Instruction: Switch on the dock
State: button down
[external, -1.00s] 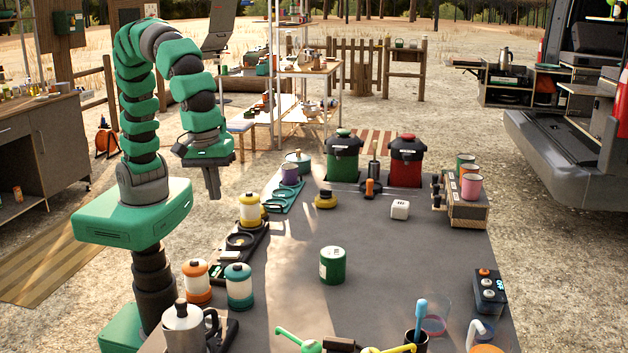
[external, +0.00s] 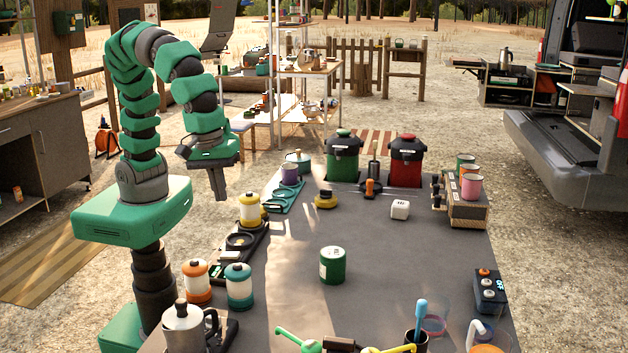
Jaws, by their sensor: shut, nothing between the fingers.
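A long black tray (external: 240,241) with round recesses lies along the left edge of the grey table; it looks like the dock. A yellow-and-white lantern (external: 250,210) stands at its far part. A small panel with a green mark (external: 217,270) sits at its near end, partly hidden by lanterns; I cannot make out its switch state. My gripper (external: 220,196) hangs pointing down, shut and empty, in the air beyond the table's left edge, up and left of the yellow lantern. It touches nothing.
Orange (external: 196,283) and teal (external: 239,287) lanterns stand close to the dock's near end, with a moka pot (external: 184,328) in front. A green canister (external: 333,265) stands mid-table. A dark box with knobs (external: 490,288) is at right. The table's middle is mostly clear.

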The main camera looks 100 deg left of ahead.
aim_at(233, 254)
jog(key=f, duration=0.4)
jog(key=w+f+b, duration=0.1)
jog(key=f, duration=0.4)
jog(key=w+f, duration=0.1)
jog(key=f, duration=0.3)
jog(key=shift+f+b, duration=0.3)
jog(key=shift+f+g+p, duration=0.15)
jog(key=shift+g+p, duration=0.15)
jog(key=shift+p, duration=0.05)
jog(key=shift+s, duration=0.8)
notch_tip(233, 254, up, 14)
jog(key=s+p, duration=0.1)
jog(key=p, duration=0.1)
jog(key=shift+s, duration=0.4)
jog(key=shift+w+f, duration=0.1)
jog(key=shift+w, duration=0.05)
jog(key=b, duration=0.1)
jog(key=w+b, duration=0.1)
jog(key=b, duration=0.1)
jog(key=shift+d+r+b, duration=0.1)
jog(key=shift+r+b, duration=0.15)
jog(key=shift+b, duration=0.05)
